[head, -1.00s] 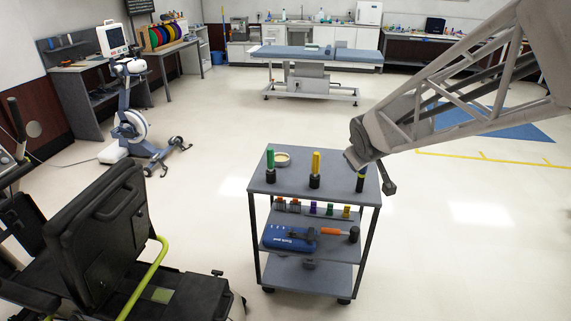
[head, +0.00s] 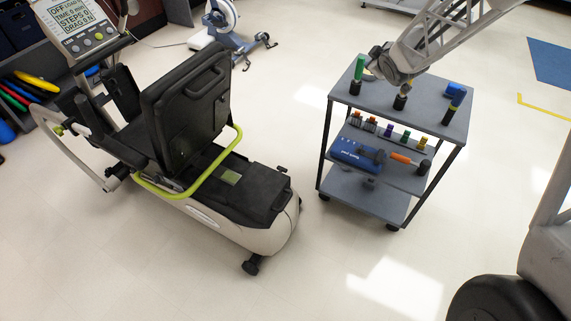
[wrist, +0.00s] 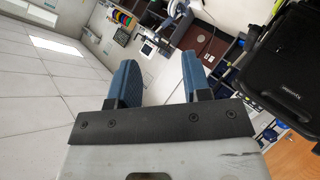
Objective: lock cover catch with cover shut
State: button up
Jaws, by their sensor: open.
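The recumbent stepper stands at left in the head view, with a black seat back (head: 187,105) and a lime-green bar. Behind the seat is a flat black rear cover (head: 245,195) that looks shut, with a small green label (head: 230,177). A small dark part (head: 281,170) sticks up at the cover's rear corner. I cannot tell whether it is the catch or how it is set. In the wrist view my gripper (wrist: 160,80) is open and empty, its two blue fingers apart. The stepper's seat back also shows at right there (wrist: 290,62).
A grey cart (head: 340,85) stands right of the stepper, with upright tools on top and a blue pouch (head: 357,154) and a hammer below. My arm hangs over the cart's top. Clear floor lies between cart and stepper and in front.

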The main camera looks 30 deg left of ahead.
jog(key=w+a+f+n+g+y, duration=0.1)
jog(key=a+f+n+y, duration=0.15)
jog(key=a+f, duration=0.4)
jog(key=w+a+f+n+g+y, duration=0.1)
jog(key=a+f+n+y, duration=0.2)
jog(key=a, duration=0.7)
jog(key=n+g+y, duration=0.4)
jog(key=n+g, duration=0.2)
jog(key=n, duration=0.2)
send_over(285, 169)
jog(key=w+a, duration=0.2)
jog(key=w, duration=0.4)
notch_tip(285, 169, down, 21)
jog(key=s+d+f+n+g, duration=0.1)
jog(key=d+f+n+g, duration=0.1)
jog(key=f, duration=0.9)
jog(key=s+d+f+n+g, duration=0.1)
jog(key=d+f+n+g, duration=0.2)
jog(key=f, duration=0.8)
jog(key=s+d+f+n+g, duration=0.1)
jog(key=f+n, duration=0.4)
jog(key=f, duration=0.6)
jog(key=shift+d+g, duration=0.35)
jog(key=shift+g, duration=0.35)
jog(key=shift+d+g, duration=0.3)
jog(key=shift+g, duration=0.4)
jog(key=shift+x, duration=3.75)
